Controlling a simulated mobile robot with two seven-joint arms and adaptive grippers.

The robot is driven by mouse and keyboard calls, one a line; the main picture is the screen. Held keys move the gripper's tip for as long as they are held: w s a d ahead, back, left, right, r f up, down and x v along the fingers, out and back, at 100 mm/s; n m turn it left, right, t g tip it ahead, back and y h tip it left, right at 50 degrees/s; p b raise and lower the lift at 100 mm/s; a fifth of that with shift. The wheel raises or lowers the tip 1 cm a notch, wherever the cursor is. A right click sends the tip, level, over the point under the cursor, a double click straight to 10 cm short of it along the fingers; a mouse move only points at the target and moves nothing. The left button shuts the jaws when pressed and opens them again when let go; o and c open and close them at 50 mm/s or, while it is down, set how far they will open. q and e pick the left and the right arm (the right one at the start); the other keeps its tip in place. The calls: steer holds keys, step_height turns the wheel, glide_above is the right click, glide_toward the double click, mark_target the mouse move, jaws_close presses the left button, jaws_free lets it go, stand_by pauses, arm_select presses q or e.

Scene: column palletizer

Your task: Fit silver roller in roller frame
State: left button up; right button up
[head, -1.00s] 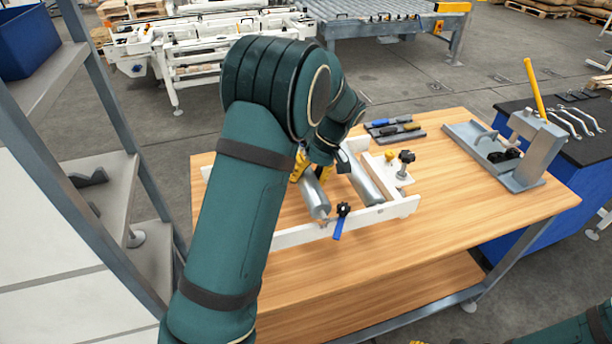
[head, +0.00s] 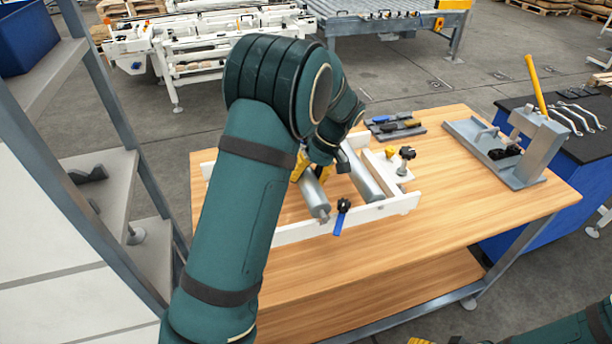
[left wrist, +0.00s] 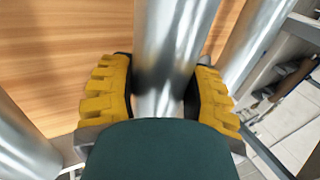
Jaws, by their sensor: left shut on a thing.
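My left gripper (head: 301,167) has yellow fingers closed around the silver roller (head: 314,196). The left wrist view shows the fingers (left wrist: 165,100) on both sides of this roller (left wrist: 178,35). The white roller frame (head: 402,204) lies on the wooden table. The held roller lies over the frame, its near end close to the front rail beside a blue-handled black knob (head: 342,207). I cannot tell whether its ends are seated. A second silver roller (head: 364,182) lies in the frame to its right. Only the yellow edge of my right gripper (head: 420,341) shows at the bottom.
The wooden table (head: 480,205) is clear at the front and right. A grey bracket fixture (head: 535,155) with a yellow handle stands at the back right. Small tools (head: 394,127) lie behind the frame. A grey shelf (head: 115,185) stands at the left.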

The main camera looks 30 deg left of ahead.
arm_select(q)
steer(key=shift+f+b, duration=0.4)
steer(key=shift+f, duration=0.45)
stand_by(0.7)
steer(key=o, duration=1.3)
steer(key=shift+o, duration=0.2)
steer(key=v, duration=1.2)
